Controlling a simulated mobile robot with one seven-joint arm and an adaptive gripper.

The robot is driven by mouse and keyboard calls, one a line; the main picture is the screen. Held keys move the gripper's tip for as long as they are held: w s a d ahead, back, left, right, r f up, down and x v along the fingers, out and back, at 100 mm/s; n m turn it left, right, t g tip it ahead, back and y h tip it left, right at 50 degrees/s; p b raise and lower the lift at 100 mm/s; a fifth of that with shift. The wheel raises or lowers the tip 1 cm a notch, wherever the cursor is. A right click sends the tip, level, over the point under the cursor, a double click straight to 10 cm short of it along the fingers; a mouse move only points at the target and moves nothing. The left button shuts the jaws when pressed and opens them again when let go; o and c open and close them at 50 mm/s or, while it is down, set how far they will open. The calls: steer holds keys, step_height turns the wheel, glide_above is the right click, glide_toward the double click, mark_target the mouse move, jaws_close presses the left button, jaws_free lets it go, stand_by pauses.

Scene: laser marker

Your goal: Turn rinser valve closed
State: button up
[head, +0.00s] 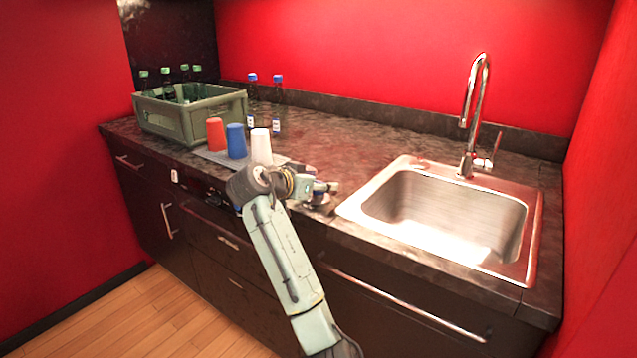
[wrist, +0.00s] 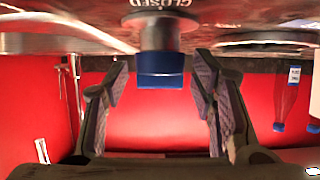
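The rinser valve shows in the wrist view as a blue knob (wrist: 160,70) on a grey metal stem. My gripper (wrist: 160,92) is open, with one finger on each side of the knob. A gap shows between the knob and each finger, so neither appears to touch it. In the head view my gripper (head: 326,188) is low over the counter's front edge, left of the sink. There the rinser (head: 318,200) is mostly hidden by my gripper, and the knob cannot be made out.
The sink (head: 352,208) with its tall tap (head: 478,100) lies to the right. Red, blue and white cups (head: 237,141) stand on a mat left of my gripper. Behind them are a green crate (head: 165,118) of bottles and two blue-capped bottles (head: 277,105).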

steer(key=c, duration=1.1)
steer(key=n+t+y, duration=0.2)
steer(key=n+y, duration=0.1)
steer(key=shift+d+n+y, duration=0.1)
steer(key=shift+n+y, duration=0.3)
steer(key=n+y+p, duration=0.1)
steer(key=n+y, duration=0.4)
steer(key=y, duration=0.1)
steer(key=shift+r, duration=0.1)
steer(key=n+g+y+p, duration=0.1)
steer(key=n+y, duration=0.4)
steer(key=shift+n+g+y, duration=1.8)
steer(key=shift+n+y, duration=0.1)
steer(key=shift+n, duration=0.1)
steer(key=shift+g, duration=0.3)
steer(key=o, duration=1.2)
steer(key=shift+c, duration=0.2)
